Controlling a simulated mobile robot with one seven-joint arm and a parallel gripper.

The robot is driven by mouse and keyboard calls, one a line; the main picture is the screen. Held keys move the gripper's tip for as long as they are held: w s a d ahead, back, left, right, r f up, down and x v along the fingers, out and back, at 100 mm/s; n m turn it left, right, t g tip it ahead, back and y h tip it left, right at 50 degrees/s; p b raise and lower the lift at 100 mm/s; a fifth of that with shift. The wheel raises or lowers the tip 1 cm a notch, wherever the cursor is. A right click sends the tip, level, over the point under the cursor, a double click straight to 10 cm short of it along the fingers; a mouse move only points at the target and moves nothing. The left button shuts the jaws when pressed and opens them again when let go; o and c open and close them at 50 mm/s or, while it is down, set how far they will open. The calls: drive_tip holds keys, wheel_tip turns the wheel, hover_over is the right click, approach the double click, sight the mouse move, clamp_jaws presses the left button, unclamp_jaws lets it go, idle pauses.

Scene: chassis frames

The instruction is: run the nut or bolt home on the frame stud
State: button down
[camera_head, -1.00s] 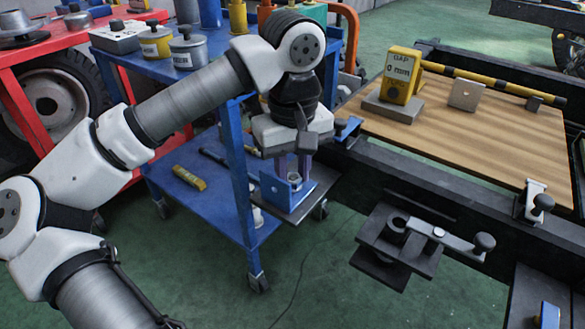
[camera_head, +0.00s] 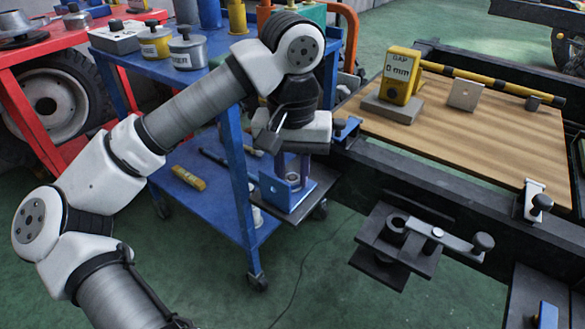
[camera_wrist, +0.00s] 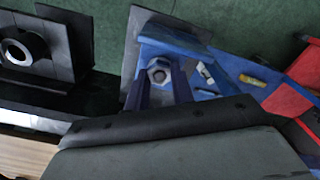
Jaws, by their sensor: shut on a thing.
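The nut (camera_wrist: 159,72) is a light grey hex ring at the blue frame bracket (camera_wrist: 178,45) in the wrist view. In the head view the nut (camera_head: 293,180) sits low at the blue bracket (camera_head: 272,190), on a dark plate at the frame's end. My gripper (camera_head: 293,172) points down over it, with its purple-blue fingers on either side of the nut. In the wrist view my gripper (camera_wrist: 161,84) is shut on the nut. The stud is mostly hidden by the nut and fingers, so its thread cannot be judged.
A yellow block (camera_head: 398,75) reading "GAP 0 mm" stands on the wooden board (camera_head: 470,125). A dark bracket with a ring and a clamp lever (camera_head: 440,240) is on the frame at right. A blue trolley (camera_head: 250,210) stands close behind my gripper.

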drive_tip(key=shift+a, duration=0.1)
drive_tip(key=m, duration=0.6)
drive_tip(key=shift+p, duration=0.35)
drive_tip(key=c, duration=1.1)
unclamp_jaws()
drive_tip(key=shift+c, duration=0.3)
drive_tip(key=shift+c, duration=0.9)
